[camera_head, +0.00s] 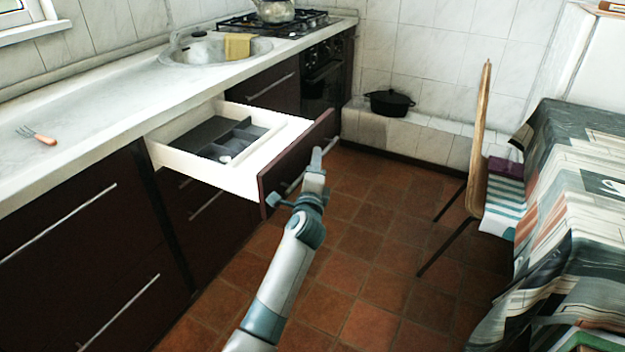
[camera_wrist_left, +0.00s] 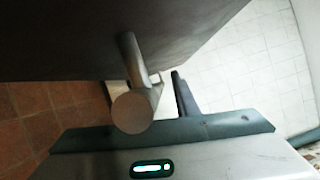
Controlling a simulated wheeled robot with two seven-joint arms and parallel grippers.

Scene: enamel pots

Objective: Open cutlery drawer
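The cutlery drawer (camera_head: 232,178) is pulled well out from under the counter. Its white inside and a dark divided tray (camera_head: 215,140) show, with a small pale item in the tray. Its dark front faces right and carries a bar handle (camera_head: 294,184), whose round end also shows close up in the left wrist view (camera_wrist_left: 132,110). My left gripper (camera_head: 315,165) is at this handle, outside the drawer front. One finger shows beside the bar in the left wrist view; the other is mostly hidden. The fingers look shut on the handle. My right gripper is out of view.
A fork (camera_head: 38,135) lies on the white counter (camera_head: 100,105). A sink (camera_head: 205,50) and stove (camera_head: 265,22) are farther back. A wooden chair (camera_head: 480,150) and covered table (camera_head: 575,200) stand right. A black pot (camera_head: 389,102) rests on a tiled ledge. The floor between is clear.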

